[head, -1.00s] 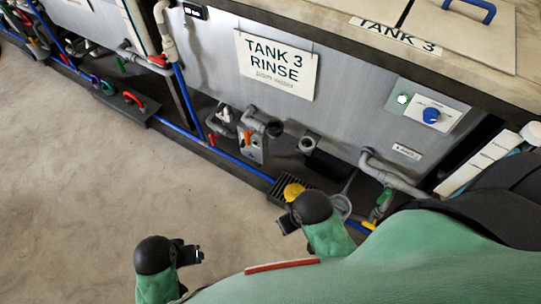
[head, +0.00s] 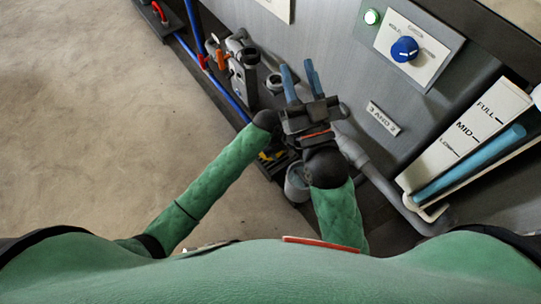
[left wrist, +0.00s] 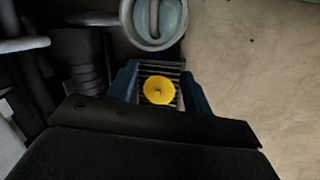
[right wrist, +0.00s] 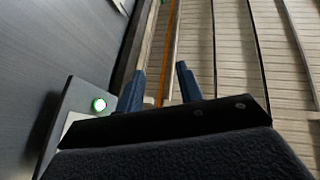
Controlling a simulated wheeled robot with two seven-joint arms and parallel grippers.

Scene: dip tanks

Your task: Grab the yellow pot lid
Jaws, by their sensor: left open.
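The yellow pot lid (left wrist: 159,90) is a small round disc with a central knob, lying on a dark slatted grate (left wrist: 148,69) in the left wrist view. My left gripper (left wrist: 160,72) is open, with one blue finger on each side of the lid in that view. I cannot tell whether the fingers touch it. In the head view my left gripper is mostly hidden behind my arms, and only a bit of yellow shows beside it. My right gripper (head: 299,75) is open and empty, raised in front of the tank panel.
A grey pail (head: 297,184) stands beside the grate; the left wrist view shows its round rim (left wrist: 126,20) close by. Grey pipes (head: 375,175) and a blue floor pipe (head: 228,95) run along the tank (head: 330,50). Open floor (head: 120,130) lies to the left.

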